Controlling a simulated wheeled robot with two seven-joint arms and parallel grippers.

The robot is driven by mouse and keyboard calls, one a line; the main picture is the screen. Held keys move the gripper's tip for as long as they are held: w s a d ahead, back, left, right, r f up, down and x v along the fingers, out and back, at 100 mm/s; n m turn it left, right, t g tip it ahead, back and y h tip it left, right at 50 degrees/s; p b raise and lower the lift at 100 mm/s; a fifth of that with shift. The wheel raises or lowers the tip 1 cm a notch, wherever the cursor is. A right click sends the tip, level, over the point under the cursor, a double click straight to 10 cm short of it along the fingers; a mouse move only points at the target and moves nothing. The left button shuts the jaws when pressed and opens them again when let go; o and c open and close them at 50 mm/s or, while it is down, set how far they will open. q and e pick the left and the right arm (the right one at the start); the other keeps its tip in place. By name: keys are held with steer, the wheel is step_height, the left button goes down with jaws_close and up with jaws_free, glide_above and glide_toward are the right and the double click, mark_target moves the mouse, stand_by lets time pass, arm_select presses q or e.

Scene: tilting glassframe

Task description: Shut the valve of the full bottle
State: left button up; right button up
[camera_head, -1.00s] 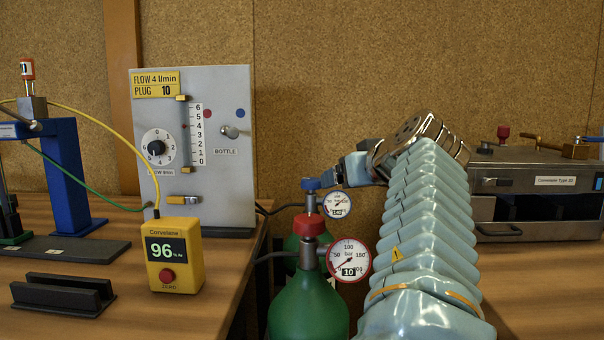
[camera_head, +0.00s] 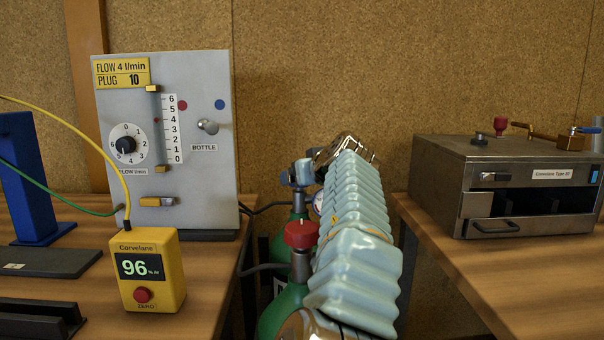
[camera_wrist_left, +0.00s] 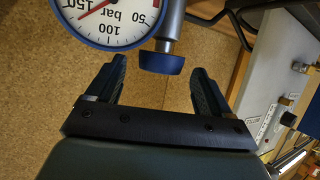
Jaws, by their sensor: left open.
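The rear green bottle (camera_head: 278,246) stands behind the front one, mostly hidden by my arm. In the left wrist view its blue valve knob (camera_wrist_left: 162,63) lies between the fingertips of my left gripper (camera_wrist_left: 160,68). The gripper is open, with a gap on each side of the knob. The blue-rimmed gauge (camera_wrist_left: 103,14) beside it has its red needle near 150 bar. In the head view my left gripper (camera_head: 293,176) is at the top of this bottle and hides the knob. The front green bottle (camera_head: 284,308) has a red valve knob (camera_head: 300,234); its gauge is hidden. My right gripper is not visible.
The bottles stand in the gap between two wooden tables. The left table holds a flow panel (camera_head: 205,95), a yellow meter (camera_head: 150,272) reading 96 and a blue stand (camera_head: 28,175). A metal oven-like box (camera_head: 450,165) stands on the right table.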

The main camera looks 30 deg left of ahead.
arm_select(q)
steer(key=shift+x, duration=0.8)
